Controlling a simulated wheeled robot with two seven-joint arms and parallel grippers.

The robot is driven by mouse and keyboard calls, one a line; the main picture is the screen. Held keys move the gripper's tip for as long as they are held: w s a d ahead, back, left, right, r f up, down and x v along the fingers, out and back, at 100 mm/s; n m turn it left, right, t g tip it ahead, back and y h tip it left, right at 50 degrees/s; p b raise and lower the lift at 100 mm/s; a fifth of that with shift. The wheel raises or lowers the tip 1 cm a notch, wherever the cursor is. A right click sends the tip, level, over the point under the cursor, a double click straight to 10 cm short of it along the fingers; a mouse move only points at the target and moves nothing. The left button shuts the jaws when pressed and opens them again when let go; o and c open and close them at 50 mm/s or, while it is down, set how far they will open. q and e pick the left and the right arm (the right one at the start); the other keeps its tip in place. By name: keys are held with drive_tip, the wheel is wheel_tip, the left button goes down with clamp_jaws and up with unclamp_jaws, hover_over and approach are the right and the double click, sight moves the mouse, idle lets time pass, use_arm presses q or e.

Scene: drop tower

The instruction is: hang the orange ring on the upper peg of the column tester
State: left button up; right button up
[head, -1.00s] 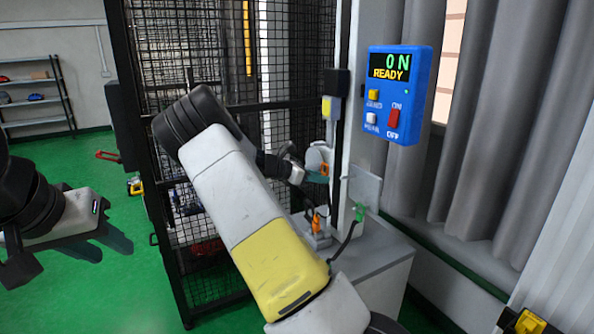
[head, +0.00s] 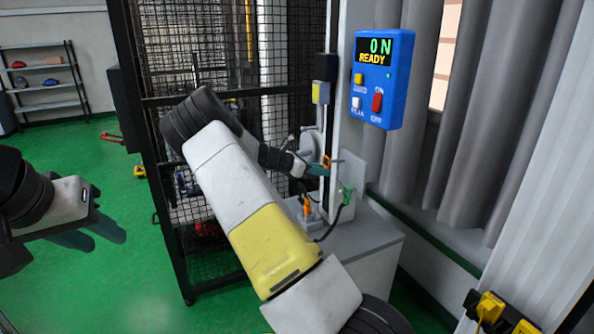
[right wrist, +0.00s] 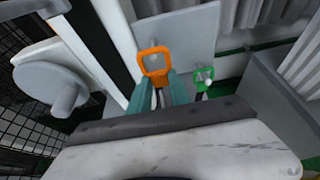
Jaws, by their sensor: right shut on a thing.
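The orange ring (head: 326,164) is in the jaws of my right gripper (head: 318,170), in front of the pale plate (head: 354,174) of the column tester. In the right wrist view the ring (right wrist: 142,56) stands beyond the teal fingertips of the right gripper (right wrist: 160,88), held at its lower end. Something grey, perhaps the upper peg, shows through its opening; I cannot tell whether the ring is around it. My left gripper (head: 95,232) is open and empty at far left.
A blue control box (head: 380,80) reading "ON READY" is above right of the plate. A black mesh cage (head: 225,230) is close on the left of my right arm.

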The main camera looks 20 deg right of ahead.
drive_tip(key=shift+w+d, duration=0.1)
drive_tip(key=shift+d, duration=1)
drive_tip(key=shift+d+f, duration=0.4)
drive_tip(key=shift+d, duration=0.2)
drive_tip(key=shift+d, duration=0.1)
drive_tip(key=o, duration=0.7)
